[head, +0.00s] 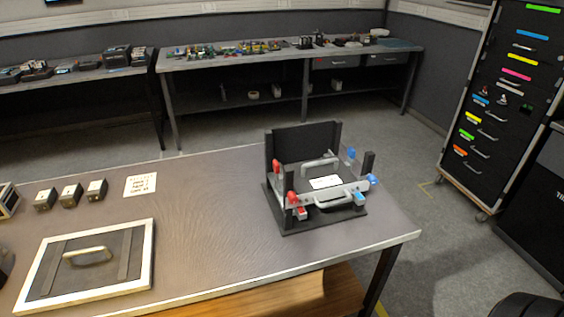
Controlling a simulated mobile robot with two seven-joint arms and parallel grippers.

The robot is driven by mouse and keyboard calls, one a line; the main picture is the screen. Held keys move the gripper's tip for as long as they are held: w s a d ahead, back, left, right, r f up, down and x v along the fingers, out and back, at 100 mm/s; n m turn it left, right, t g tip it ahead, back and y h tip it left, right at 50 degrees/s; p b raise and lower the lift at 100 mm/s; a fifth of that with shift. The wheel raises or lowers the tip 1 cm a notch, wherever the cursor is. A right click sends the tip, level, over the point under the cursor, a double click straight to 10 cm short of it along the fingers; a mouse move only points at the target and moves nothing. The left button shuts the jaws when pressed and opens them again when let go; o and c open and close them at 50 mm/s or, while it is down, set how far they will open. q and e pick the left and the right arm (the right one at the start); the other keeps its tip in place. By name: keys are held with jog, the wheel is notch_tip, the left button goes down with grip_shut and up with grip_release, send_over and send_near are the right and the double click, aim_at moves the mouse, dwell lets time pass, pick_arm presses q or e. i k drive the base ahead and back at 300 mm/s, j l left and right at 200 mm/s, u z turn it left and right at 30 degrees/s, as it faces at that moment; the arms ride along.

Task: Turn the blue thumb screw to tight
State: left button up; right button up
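A black fixture (322,133) with an upright back plate and corner posts stands on the right part of the near table. Blue parts show on its right side: one at the right end of the grey front bar (330,195), a blue knob (373,180); one lower at the front (359,197); one farther back (351,153). Which is the thumb screw, and how tight it is, I cannot tell. Red parts (292,198) sit on the left side. A white label and a grey handle show inside the fixture. Neither of my grippers is in view.
The near table (215,215) is clear left of the fixture. A framed panel with a handle (140,270), small dark blocks (70,195) and a printed card (140,184) lie farther left. A drawer cabinet (500,110) stands at right, cluttered benches (200,62) behind.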

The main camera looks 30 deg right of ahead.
aim_at(371, 178)
jog(key=z, duration=1.6)
